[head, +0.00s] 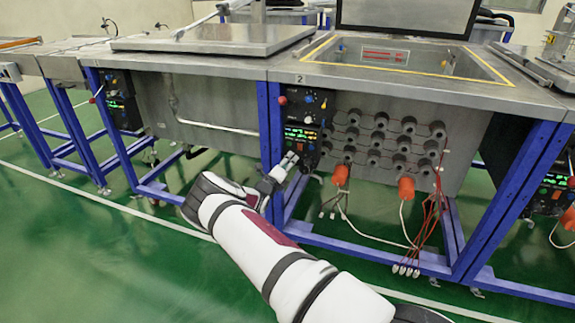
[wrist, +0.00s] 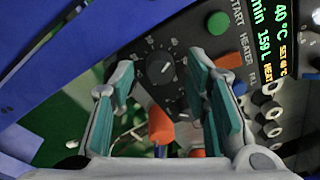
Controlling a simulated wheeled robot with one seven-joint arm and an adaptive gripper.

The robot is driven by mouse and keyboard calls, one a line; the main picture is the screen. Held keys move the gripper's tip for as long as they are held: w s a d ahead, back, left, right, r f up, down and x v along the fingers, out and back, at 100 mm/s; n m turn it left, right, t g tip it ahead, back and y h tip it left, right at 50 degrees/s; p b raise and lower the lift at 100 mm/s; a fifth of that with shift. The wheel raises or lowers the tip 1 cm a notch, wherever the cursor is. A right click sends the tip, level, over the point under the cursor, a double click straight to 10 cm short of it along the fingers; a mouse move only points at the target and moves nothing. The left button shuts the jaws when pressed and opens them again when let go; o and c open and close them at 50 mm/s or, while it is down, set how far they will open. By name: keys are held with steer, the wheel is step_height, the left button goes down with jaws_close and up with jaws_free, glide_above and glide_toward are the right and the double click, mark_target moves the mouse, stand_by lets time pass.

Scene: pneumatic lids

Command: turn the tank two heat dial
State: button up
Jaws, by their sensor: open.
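The heat dial (wrist: 160,68) is a round black knob with a pale pointer and number marks around it, on the dark panel in the wrist view. My gripper (wrist: 163,76) is open, with its teal-padded fingers to the left and right of the dial. I cannot tell whether the fingers touch it. In the head view my gripper (head: 294,161) is at the lower end of the control panel (head: 303,112) of the tank marked 2 (head: 299,78). There the dial is too small to make out clearly beside the fingers.
A green button (wrist: 218,23), an orange button (wrist: 228,60) and a lit display (wrist: 268,45) are right of the dial. Orange plugs (head: 340,175) with cables hang from the tank's front. A blue frame leg (head: 270,125) stands left of the panel.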

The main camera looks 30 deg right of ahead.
steer(key=shift+c, duration=0.3)
jaws_close()
steer(key=shift+m, duration=0.3)
steer(key=m+p, duration=0.3)
steer(key=m, duration=0.2)
steer(key=m+y+p, duration=0.1)
steer(key=m+p, duration=0.3)
steer(key=m, duration=0.2)
steer(key=m+p, duration=0.4)
steer(key=m, duration=0.1)
steer(key=shift+s+r+m+t+y, duration=0.1)
steer(key=shift+r+m+t+y, duration=0.15)
steer(key=shift+m+t+y, duration=0.05)
steer(key=shift+m+t+p, duration=0.3)
steer(key=shift+m+p, duration=0.7)
steer(key=shift+m, duration=0.4)
steer(key=shift+f, duration=0.1)
